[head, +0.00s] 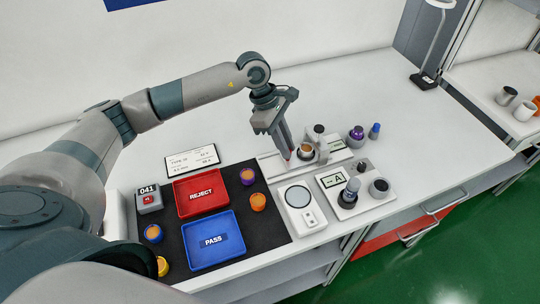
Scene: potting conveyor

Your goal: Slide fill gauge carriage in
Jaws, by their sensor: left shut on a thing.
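A pot with an orange-brown top (305,149) sits at the gauge, just right of my gripper. My left gripper (288,158) points down at the left part of the gauge. Its fingers are shut on what looks like the carriage's handle, which they mostly hide. The exact edges of the carriage are too small to tell. My right gripper is out of view.
A red REJECT tray (179,206) and blue PASS tray (189,257) lie on a black mat (265,221) with several small pots. In front of the gauge are a white scale-like device (308,217) and a display unit (345,210).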

